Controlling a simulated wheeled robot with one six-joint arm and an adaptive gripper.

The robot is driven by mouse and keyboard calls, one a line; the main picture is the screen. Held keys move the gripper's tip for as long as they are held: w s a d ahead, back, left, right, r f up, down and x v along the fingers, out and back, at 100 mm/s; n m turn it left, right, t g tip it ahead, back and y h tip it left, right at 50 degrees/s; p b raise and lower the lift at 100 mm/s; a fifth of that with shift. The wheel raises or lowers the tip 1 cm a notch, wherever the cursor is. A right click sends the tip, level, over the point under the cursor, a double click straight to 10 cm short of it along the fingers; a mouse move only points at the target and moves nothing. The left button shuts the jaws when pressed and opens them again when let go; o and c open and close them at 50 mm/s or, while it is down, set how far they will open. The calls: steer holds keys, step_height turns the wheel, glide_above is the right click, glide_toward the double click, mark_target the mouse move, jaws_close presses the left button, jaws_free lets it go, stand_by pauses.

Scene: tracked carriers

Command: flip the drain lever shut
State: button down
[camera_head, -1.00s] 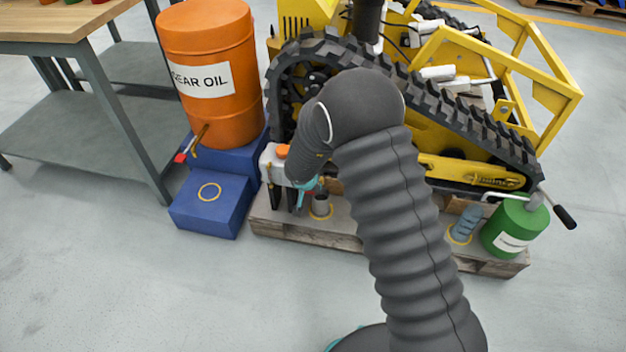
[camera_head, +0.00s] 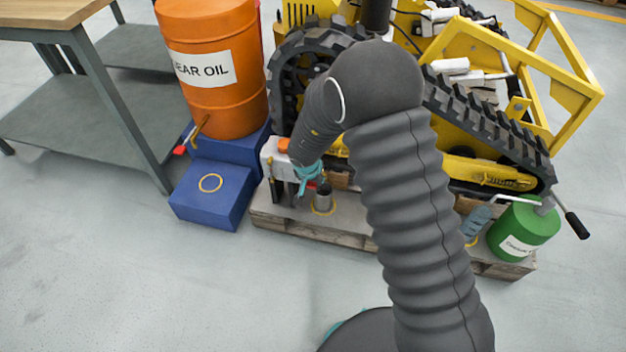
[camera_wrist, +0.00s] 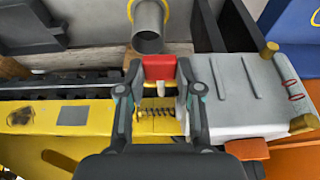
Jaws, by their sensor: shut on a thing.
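My gripper (camera_head: 308,175) reaches down at the front of the yellow tracked carrier (camera_head: 470,172), beside a pale grey tank (camera_head: 276,157). In the wrist view my gripper (camera_wrist: 160,78) has its two fingertips on either side of a small red block (camera_wrist: 160,66), closed on it. The block looks like the drain lever's red grip; the rest of the lever is mostly hidden by my fingers. A grey metal cup (camera_head: 324,197) stands just beyond on the pallet, inside a yellow ring. It also shows in the wrist view (camera_wrist: 149,28).
An orange gear oil drum (camera_head: 211,100) with a red-handled brass tap stands at left on blue steps (camera_head: 207,212). A workbench (camera_head: 45,25) is far left. The front floor is clear.

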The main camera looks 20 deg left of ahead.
steer(key=shift+w, duration=0.1)
steer(key=c, duration=0.8)
jaws_free()
steer(key=shift+o, duration=0.2)
steer(key=shift+a, duration=0.1)
steer(key=shift+r, duration=0.1)
steer(key=v, duration=0.7)
steer(key=shift+s+r, duration=0.25)
steer(key=shift+r, duration=0.1)
